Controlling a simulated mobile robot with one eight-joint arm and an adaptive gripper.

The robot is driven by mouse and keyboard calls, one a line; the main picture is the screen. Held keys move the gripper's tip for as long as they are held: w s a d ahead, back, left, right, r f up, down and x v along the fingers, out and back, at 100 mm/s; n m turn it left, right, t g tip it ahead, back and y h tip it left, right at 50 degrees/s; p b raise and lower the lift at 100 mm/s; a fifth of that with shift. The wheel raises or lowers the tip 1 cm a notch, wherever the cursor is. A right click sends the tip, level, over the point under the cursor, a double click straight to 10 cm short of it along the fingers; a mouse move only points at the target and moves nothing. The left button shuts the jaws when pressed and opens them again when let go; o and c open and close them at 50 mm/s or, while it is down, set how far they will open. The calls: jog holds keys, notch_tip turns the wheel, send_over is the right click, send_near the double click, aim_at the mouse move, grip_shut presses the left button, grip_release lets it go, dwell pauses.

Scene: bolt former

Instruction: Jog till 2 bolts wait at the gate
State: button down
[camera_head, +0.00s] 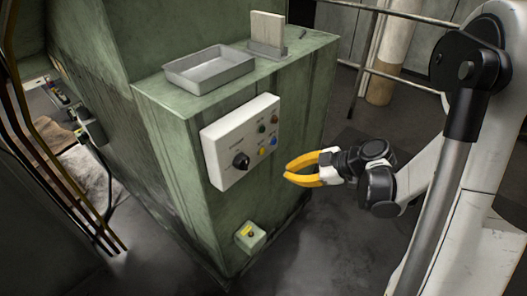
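A white control panel (241,141) is fixed to the front of the green machine (168,150). It carries a black rotary knob (241,161) at lower left and several small coloured buttons at right, among them a blue one (273,141) and a yellow one (262,151). My gripper (287,171) is just right of the panel's lower right corner in the picture. Its yellow fingers curve apart with a gap between them and hold nothing. I cannot tell whether they touch the machine. No bolts and no gate can be made out.
A grey tray (210,84) and an upright pale plate in a holder (267,34) stand on the machine's top ledge. Pipes stand at left. A rail (405,82) runs behind; the floor at right is open.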

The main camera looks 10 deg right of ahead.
send_near(257, 160)
jog(key=shift+s+f+x, duration=0.15)
jog(key=shift+f+x, duration=0.05)
jog(key=shift+x, duration=1.05)
jog(key=shift+s+f+x, duration=0.1)
jog(key=shift+f+x, duration=0.1)
jog(key=shift+x, duration=1.05)
jog(key=shift+d, duration=0.15)
jog(key=shift+w+a, duration=0.25)
jog(key=shift+w, duration=0.1)
jog(key=shift+w+a, duration=0.25)
jog(key=shift+w, duration=0.1)
dwell(1.0)
dwell(1.5)
jog(key=shift+s+d, duration=0.5)
jog(key=shift+s, duration=0.2)
jog(key=shift+s+d+b, duration=0.3)
jog(key=shift+s+d, duration=0.45)
jog(key=shift+s, duration=0.25)
jog(key=shift+s+d+b, duration=0.25)
jog(key=shift+s+d, duration=0.5)
jog(key=shift+s, duration=0.3)
